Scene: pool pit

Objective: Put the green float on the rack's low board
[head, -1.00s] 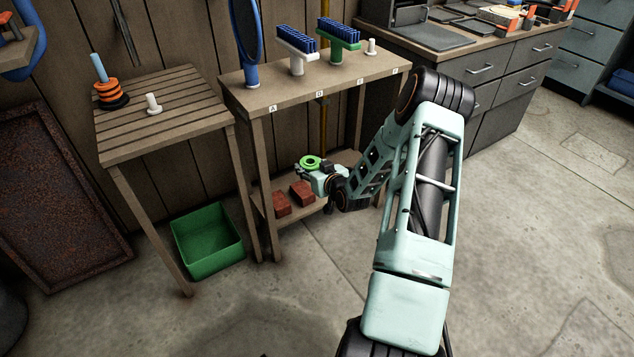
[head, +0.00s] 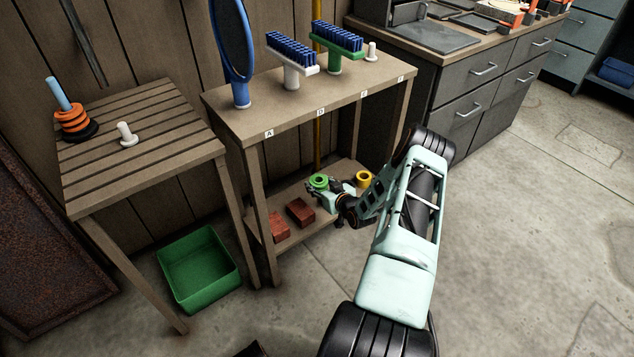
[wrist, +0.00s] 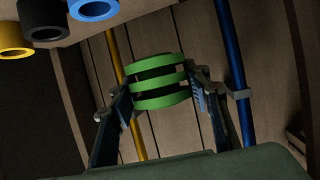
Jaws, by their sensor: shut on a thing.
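The green float (head: 319,181) is a short ribbed cylinder with a hole in its top. My gripper (wrist: 160,86) is shut on it, one finger on each side, and holds it about upright. In the head view my gripper (head: 322,184) is between the rack's top and its low board (head: 322,217), above the board's back part. I cannot tell whether the float touches the board. Two red-brown bricks (head: 300,211) lie on the low board, left of and in front of the float. A yellow ring-shaped thing (head: 364,177) shows to its right, partly behind my arm.
The rack's top (head: 290,105) bears brushes, a blue-framed oval and a white peg. Its legs flank the low board. Yellow (wrist: 137,115) and blue (wrist: 232,75) poles stand behind. A slatted table (head: 150,150) and green bin (head: 200,270) are at left.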

